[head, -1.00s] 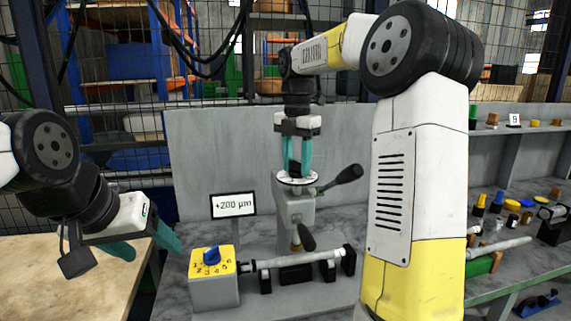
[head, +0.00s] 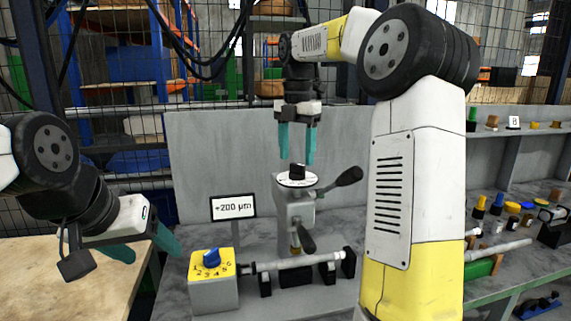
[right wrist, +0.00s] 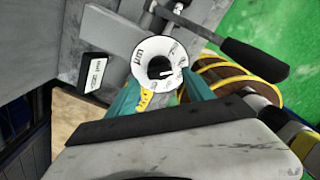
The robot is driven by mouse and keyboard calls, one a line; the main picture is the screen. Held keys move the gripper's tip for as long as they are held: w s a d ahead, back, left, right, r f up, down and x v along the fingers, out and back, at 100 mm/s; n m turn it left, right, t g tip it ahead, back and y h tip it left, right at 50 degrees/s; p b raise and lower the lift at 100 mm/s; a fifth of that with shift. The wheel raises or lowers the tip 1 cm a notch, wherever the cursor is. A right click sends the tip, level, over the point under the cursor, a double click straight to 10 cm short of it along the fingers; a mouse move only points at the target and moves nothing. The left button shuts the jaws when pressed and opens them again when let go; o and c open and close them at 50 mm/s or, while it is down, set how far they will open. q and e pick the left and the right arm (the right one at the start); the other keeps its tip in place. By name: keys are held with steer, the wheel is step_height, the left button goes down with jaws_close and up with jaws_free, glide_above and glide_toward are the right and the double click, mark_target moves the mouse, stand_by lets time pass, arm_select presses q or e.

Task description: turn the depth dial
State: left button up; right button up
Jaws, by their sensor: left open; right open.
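The depth dial is a white marked disc (head: 297,180) with a black knob (head: 297,171) on top of the grey grinder head. My right gripper (head: 297,158) is open and empty just above the knob, its teal fingers pointing down and apart from it. In the right wrist view the disc (right wrist: 144,52) and the black knob (right wrist: 160,68) show between the finger tips. A display (head: 233,207) beside the grinder reads "+200 µm". My left gripper (head: 148,248) is open and empty at the left, away from the dial.
A black-ended lever (head: 347,176) sticks out to the right of the dial. A small shelf sign (head: 514,122) seems to read "8".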

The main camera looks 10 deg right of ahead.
mark_target(296, 164)
steer(key=shift+r, duration=2.05)
